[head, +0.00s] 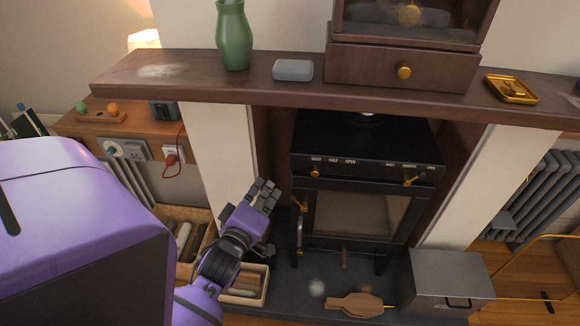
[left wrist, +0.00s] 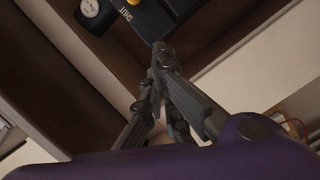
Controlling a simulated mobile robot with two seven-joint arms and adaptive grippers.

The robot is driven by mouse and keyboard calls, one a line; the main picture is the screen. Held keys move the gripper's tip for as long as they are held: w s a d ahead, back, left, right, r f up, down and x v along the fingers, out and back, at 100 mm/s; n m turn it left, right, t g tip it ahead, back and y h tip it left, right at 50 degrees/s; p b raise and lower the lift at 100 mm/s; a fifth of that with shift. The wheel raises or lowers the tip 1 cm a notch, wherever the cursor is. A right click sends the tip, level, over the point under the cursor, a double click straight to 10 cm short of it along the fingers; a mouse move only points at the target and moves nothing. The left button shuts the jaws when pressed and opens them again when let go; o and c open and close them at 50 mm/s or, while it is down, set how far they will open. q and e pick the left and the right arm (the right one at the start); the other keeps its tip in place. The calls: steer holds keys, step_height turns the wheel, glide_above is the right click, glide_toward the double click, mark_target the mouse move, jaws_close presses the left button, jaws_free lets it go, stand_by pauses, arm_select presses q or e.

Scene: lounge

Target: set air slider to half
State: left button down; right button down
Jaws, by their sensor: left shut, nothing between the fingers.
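The black stove (head: 365,150) stands in the fireplace. Its left front slider has a brass knob (head: 315,173) under the labels shut, half and open; the knob sits at the shut end. A second brass knob (head: 412,180) is at the right, with labels too small to read. My left gripper (head: 266,187) is shut and empty, to the left of the stove and apart from the left knob. In the left wrist view the closed fingertips (left wrist: 162,52) point up toward the stove's front, where the shut label (left wrist: 126,14) and part of the brass knob (left wrist: 133,2) show. My right gripper is out of view.
The mantel shelf (head: 230,90) overhangs the stove and carries a green vase (head: 234,35) and a grey case (head: 293,70). White pillars flank the opening. A wooden crate (head: 250,290) sits below my gripper.

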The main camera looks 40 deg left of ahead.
mark_target(315, 171)
arm_select(q)
steer(key=w, duration=0.3)
steer(key=w+n, duration=0.1)
steer(key=w, duration=0.3)
steer(key=w+f+n, duration=0.1)
steer(key=w, duration=0.3)
steer(key=shift+p, duration=0.35)
steer(key=shift+w+d+f, duration=0.15)
steer(key=shift+w+d, duration=0.05)
steer(key=shift+d, duration=0.15)
steer(key=w+d, duration=0.1)
steer(key=d, duration=0.2)
steer(key=w+d, duration=0.1)
steer(key=shift+w+d, duration=0.2)
steer(key=shift+w, duration=0.15)
steer(key=shift+a, duration=0.1)
